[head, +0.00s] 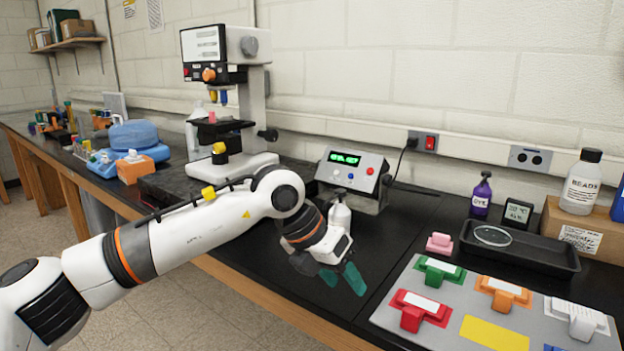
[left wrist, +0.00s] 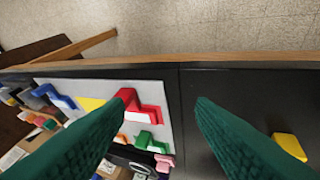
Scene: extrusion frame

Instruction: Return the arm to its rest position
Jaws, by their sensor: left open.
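My left arm comes in from the left in the head view and reaches over the black bench. My left gripper (head: 343,278), with green fingertips, hangs just above the bare bench top, left of the grey board. In the left wrist view my left gripper (left wrist: 158,110) has its two green fingers wide apart, with nothing held between them. Bench top and part of the grey board show beyond the fingers. My right gripper is not in either view.
The grey board (head: 440,335) holds red, green, orange and white blocks and a yellow patch. A pink block (head: 439,243) and black tray (head: 520,249) lie behind it. A display box (head: 352,172) and microscope (head: 228,100) stand behind my arm. The bench's wooden front edge (head: 270,306) is close.

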